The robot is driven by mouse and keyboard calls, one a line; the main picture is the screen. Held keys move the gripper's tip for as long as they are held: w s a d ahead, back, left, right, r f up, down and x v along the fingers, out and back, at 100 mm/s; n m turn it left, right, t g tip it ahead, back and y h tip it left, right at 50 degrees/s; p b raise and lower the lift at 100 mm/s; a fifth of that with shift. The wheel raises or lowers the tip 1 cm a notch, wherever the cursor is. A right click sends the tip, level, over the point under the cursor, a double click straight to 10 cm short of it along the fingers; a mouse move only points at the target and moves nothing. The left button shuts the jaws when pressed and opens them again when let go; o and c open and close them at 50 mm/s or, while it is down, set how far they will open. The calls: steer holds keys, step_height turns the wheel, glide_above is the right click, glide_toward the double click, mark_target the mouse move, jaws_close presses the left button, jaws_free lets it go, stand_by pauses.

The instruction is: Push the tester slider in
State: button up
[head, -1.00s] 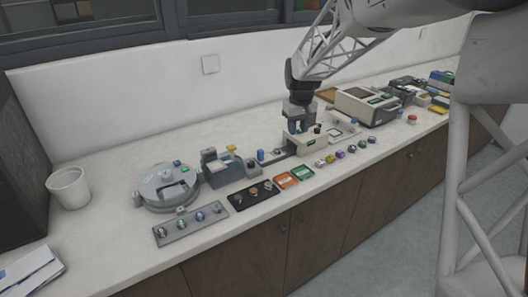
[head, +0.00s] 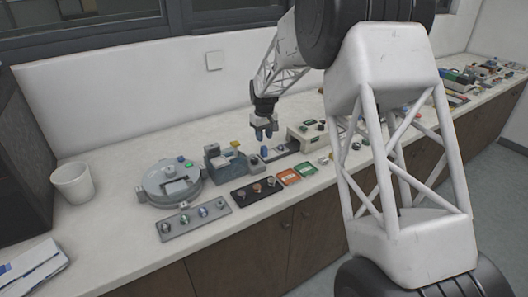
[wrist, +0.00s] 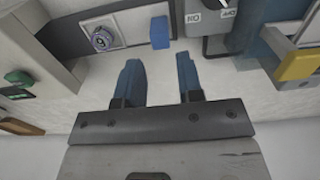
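The tester is a cream box (head: 309,136), with its left part also in the wrist view (wrist: 42,48). Its slider (head: 284,150) is a dark tray sticking out of the box's left side in the head view. In the wrist view, the slider (wrist: 125,24) carries a small round metal piece (wrist: 101,38) and has an upright blue handle (wrist: 160,32) at its outer end. My gripper (head: 264,136) is above and behind that outer end. In the wrist view, my gripper (wrist: 159,75) has its two blue fingers apart and empty, with the handle ahead of the gap.
A grey device with a yellow knob (wrist: 300,64) stands close beside the slider's outer end. A round grey press (head: 172,183) stands farther left. Orange (head: 289,177) and green (head: 305,170) trays lie in front. Bare counter lies behind the slider.

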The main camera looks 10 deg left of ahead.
mark_target(264, 147)
steer(key=shift+f, duration=0.1)
stand_by(0.3)
steer(key=shift+f, duration=3.8)
jaws_close()
